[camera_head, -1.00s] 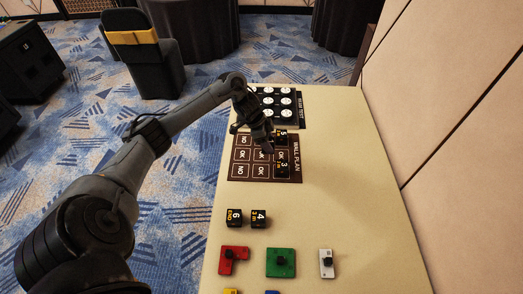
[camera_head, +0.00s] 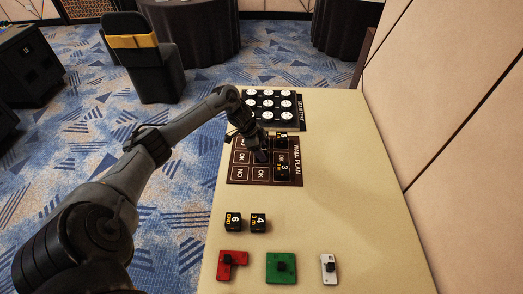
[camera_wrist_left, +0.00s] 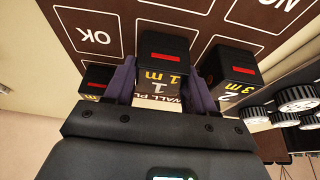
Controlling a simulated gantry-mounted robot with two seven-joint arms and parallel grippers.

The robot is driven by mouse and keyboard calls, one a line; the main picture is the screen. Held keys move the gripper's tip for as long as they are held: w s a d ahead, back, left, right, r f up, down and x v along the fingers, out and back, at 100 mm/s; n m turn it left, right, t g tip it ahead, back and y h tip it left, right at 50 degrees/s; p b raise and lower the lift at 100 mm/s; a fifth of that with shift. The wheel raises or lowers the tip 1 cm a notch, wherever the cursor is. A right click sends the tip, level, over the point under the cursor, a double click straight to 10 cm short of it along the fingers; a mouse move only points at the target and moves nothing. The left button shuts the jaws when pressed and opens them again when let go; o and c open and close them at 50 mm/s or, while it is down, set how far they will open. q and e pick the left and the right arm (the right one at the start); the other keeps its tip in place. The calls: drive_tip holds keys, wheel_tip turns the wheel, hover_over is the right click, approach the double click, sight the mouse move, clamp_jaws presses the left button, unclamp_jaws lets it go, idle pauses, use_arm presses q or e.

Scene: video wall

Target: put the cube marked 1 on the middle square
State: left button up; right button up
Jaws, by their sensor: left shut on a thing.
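My left gripper (camera_head: 262,155) is over the middle part of the brown wall plan mat (camera_head: 240,181). In the left wrist view its fingers (camera_wrist_left: 160,84) are shut on the cube marked 1 (camera_wrist_left: 161,58), black with a red bar on top. I cannot tell whether this cube touches the mat. The cube marked 2 (camera_wrist_left: 230,68) stands just right of the fingers there; a partly hidden cube (camera_wrist_left: 95,80) is at the left. My right gripper is out of view.
Cube 6 (camera_head: 233,221) and cube 4 (camera_head: 258,222) stand nearer on the table (camera_head: 350,190). Red (camera_head: 232,264), green (camera_head: 281,267) and white (camera_head: 328,268) pieces lie at the front. A black panel with white discs (camera_head: 269,105) is beyond the mat. The table's right side is clear.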

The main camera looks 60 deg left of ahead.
use_arm(q)
drive_tip(key=shift+f, duration=0.15)
drive_tip(key=o, duration=1.1)
drive_tip(key=shift+c, duration=0.2)
use_arm(e)
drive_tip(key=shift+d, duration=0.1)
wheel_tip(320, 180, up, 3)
drive_tip(key=p, duration=0.3)
use_arm(q)
drive_tip(key=v, duration=1.2)
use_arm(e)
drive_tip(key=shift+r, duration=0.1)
use_arm(q)
drive_tip(key=shift+d, duration=0.1)
